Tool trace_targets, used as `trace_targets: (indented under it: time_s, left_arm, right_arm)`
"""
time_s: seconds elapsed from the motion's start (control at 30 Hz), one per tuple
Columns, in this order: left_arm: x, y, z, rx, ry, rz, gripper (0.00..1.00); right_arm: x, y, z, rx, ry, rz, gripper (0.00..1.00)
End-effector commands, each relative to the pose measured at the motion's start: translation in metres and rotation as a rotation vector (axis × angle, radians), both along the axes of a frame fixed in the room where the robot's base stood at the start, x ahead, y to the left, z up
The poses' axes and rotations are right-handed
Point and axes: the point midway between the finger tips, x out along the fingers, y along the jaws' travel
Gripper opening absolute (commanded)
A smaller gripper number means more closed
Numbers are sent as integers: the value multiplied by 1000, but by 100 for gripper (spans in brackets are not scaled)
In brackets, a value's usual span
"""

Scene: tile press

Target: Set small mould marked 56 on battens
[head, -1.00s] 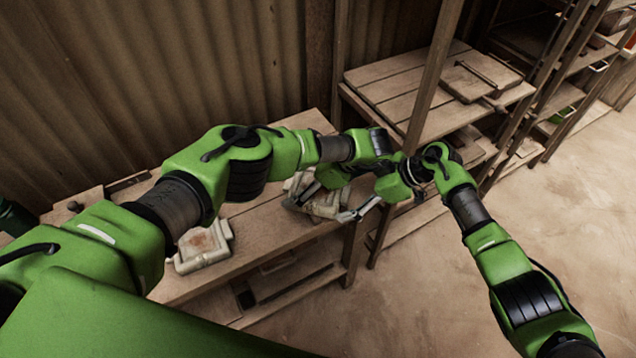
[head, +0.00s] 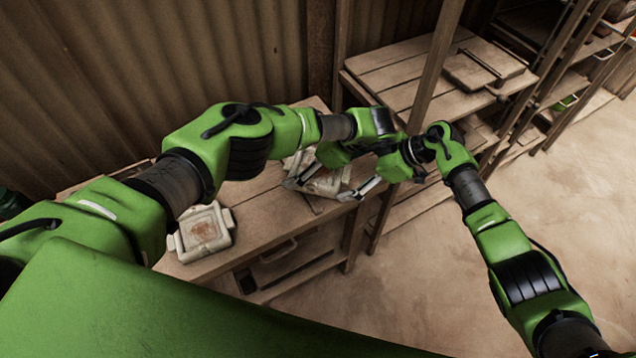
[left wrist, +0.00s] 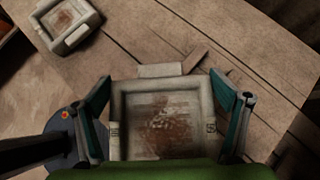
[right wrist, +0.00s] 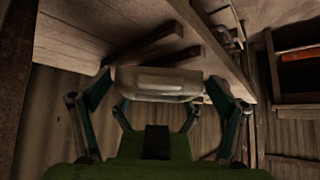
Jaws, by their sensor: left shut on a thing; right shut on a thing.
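The small mould (head: 325,178) is a pale square tray with a rusty brown recess, held between both my grippers over the table. My right gripper (right wrist: 158,80) is shut on the near edge of the mould (right wrist: 160,92). Dark wooden battens (right wrist: 150,42) lie on the tabletop; one batten (left wrist: 194,60) sticks out past the mould. I cannot tell whether the mould touches them.
A second pale mould (head: 204,233) lies on the wooden table (head: 262,235) to the left. A shelf (head: 405,75) stands to the right behind an upright post (head: 436,65), with a board (head: 485,68) on it. A corrugated wall (head: 150,70) closes the back.

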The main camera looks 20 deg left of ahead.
Motion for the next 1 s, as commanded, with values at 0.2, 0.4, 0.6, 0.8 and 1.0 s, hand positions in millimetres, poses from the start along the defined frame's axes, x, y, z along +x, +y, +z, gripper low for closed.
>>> trace_targets:
  time_s: [0.2, 0.4, 0.6, 0.8, 1.0]
  left_arm:
    - [1, -1, -14, -1, -1, -1, 49]
    - [1, -1, -26, -1, -1, -1, 49]
    - [1, -1, -37, -1, -1, -1, 49]
    - [0, -1, -39, -2, -1, -1, 100]
    - [0, -1, -39, -1, -1, -1, 100]
  right_arm:
    - [0, 1, -15, 2, 0, 1, 48]
    - [0, 1, -26, 2, 0, 1, 48]
    - [0, 1, -37, 2, 0, 1, 48]
    - [-1, 1, -40, 0, 1, 1, 100]
    - [0, 0, -40, 0, 1, 1, 100]
